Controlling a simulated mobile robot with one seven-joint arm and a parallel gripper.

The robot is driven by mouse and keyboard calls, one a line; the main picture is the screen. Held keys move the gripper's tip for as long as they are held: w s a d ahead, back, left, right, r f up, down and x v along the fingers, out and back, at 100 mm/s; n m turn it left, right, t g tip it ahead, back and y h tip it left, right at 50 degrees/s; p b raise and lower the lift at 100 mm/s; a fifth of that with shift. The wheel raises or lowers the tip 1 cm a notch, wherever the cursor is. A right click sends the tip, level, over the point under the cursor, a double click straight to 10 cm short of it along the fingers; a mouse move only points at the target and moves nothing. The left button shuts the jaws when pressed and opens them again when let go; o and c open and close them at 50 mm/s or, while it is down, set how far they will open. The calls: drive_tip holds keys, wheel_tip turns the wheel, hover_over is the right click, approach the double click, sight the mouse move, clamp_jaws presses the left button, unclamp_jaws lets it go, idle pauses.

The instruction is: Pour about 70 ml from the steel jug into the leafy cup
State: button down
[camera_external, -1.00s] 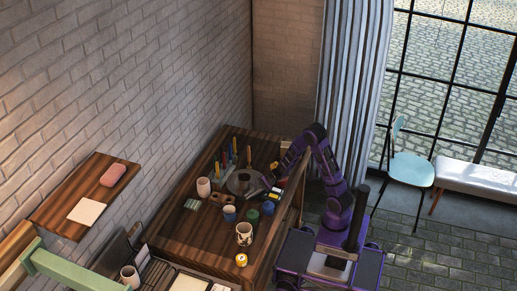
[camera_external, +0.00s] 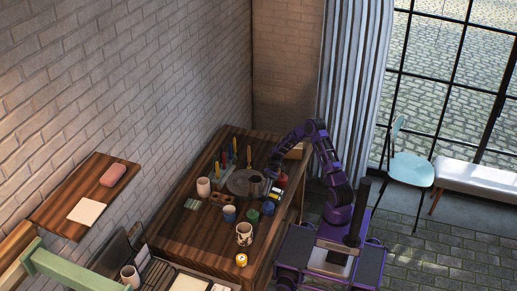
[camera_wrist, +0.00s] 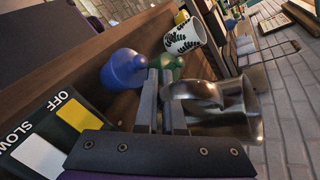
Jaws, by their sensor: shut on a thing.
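The steel jug (camera_wrist: 240,108) is shiny grey metal, and its curved handle (camera_wrist: 190,90) is between the fingers of my gripper (camera_wrist: 162,98). My gripper is shut on that handle. In the external view the jug (camera_external: 256,187) looks roughly upright over the right part of a grey disc, with my gripper (camera_external: 270,174) at its upper right. I cannot tell how far above the disc it is, and its contents are hidden. The leafy cup (camera_external: 244,234), white with dark leaves, stands upright nearer the table's front. It also shows in the wrist view (camera_wrist: 182,40), beyond the bottles.
A blue bottle (camera_wrist: 122,70) and a green bottle (camera_wrist: 166,63) stand between the jug and the leafy cup. A blue-and-white cup (camera_external: 229,213), a plain pale cup (camera_external: 203,187) and a yellow jar (camera_external: 241,260) are on the table. The grey disc (camera_external: 236,184) lies beneath.

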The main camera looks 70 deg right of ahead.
drive_tip(key=shift+s+d+n+g+p, duration=0.25)
drive_tip(key=shift+d+n+g, duration=0.3)
drive_tip(key=shift+d, duration=0.35)
drive_tip(key=shift+s+d+n+g+p, duration=0.25)
drive_tip(key=shift+d+n+g, duration=0.25)
drive_tip(key=shift+d, duration=0.4)
drive_tip(key=s+a+r+n+g+h+p, duration=0.1)
drive_tip(key=s+a, duration=0.1)
drive_tip(key=a, duration=0.7)
drive_tip(key=s+a+r+n+g, duration=0.1)
drive_tip(key=s+a+n+g, duration=0.1)
drive_tip(key=a, duration=0.7)
drive_tip(key=s+a+f+m+t+b, duration=0.1)
drive_tip(key=s+a+f+m+t, duration=0.2)
drive_tip(key=s, duration=0.3)
drive_tip(key=s+a+f+m+t+y, duration=0.1)
drive_tip(key=s+a+f+m+t, duration=0.2)
drive_tip(key=s+a+f, duration=0.2)
drive_tip(key=shift+s+f+m+b, duration=0.35)
drive_tip(key=shift+s+f, duration=0.25)
drive_tip(key=shift+s, duration=0.1)
drive_tip(key=shift+t, duration=0.25)
drive_tip(key=shift+r, duration=0.1)
